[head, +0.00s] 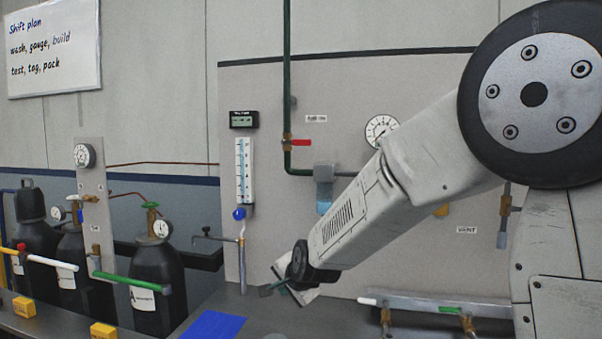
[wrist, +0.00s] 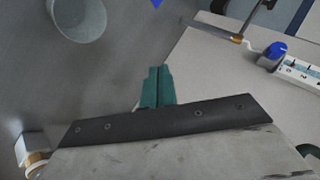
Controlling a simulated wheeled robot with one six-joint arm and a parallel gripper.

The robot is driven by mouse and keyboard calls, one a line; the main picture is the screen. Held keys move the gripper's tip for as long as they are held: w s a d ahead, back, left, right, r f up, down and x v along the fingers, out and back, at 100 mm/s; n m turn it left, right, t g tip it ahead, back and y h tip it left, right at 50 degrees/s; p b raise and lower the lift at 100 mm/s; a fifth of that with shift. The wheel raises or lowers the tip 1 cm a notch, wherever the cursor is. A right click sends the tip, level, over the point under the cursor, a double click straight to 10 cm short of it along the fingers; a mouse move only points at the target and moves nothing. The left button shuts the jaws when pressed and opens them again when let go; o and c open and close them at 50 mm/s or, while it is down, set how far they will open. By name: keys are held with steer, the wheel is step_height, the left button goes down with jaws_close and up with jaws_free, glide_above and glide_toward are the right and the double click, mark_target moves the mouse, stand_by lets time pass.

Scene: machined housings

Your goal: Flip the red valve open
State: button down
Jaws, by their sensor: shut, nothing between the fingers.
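The red valve (head: 301,142) is a short red lever on a brass body. It sits on the vertical green pipe (head: 287,70) on the grey panel, left of a round gauge. The lever lies level, pointing right, across the pipe. My gripper (head: 272,289) is low in front of the panel, well below the valve and apart from it. In the wrist view its green fingers (wrist: 157,88) are together with nothing between them. The red valve does not show in the wrist view.
A flow meter (head: 244,172) with a blue knob (head: 239,214) and a thin tap (head: 215,238) stand left of my gripper. A blue mat (head: 213,326) lies on the bench. Black gas cylinders (head: 157,270) with coloured bars are at left. A white-handled manifold (head: 430,304) is at lower right.

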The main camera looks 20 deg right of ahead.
steer(key=w+r+m+t+h, duration=0.2)
steer(key=w+r+m+t, duration=0.15)
steer(key=w+m, duration=0.3)
steer(key=w+r+m+t+h, duration=0.1)
steer(key=w+r+m+t, duration=0.1)
steer(key=w+m+t, duration=0.4)
steer(key=s+d+r+m+t+h, duration=0.1)
steer(key=d+r+m+t+h, duration=0.1)
steer(key=r+m+h, duration=0.4)
steer(key=s+d+r+m+t+h, duration=0.2)
steer(key=r+m+h, duration=0.4)
steer(key=m, duration=0.6)
step_height(320, 180, up, 2)
steer(key=shift+s+d+r, duration=0.2)
steer(key=shift+d, duration=0.2)
glide_toward(296, 142)
steer(key=shift+w+d+r, duration=1.35)
steer(key=shift+w+d, duration=0.65)
steer(key=shift+d, duration=0.25)
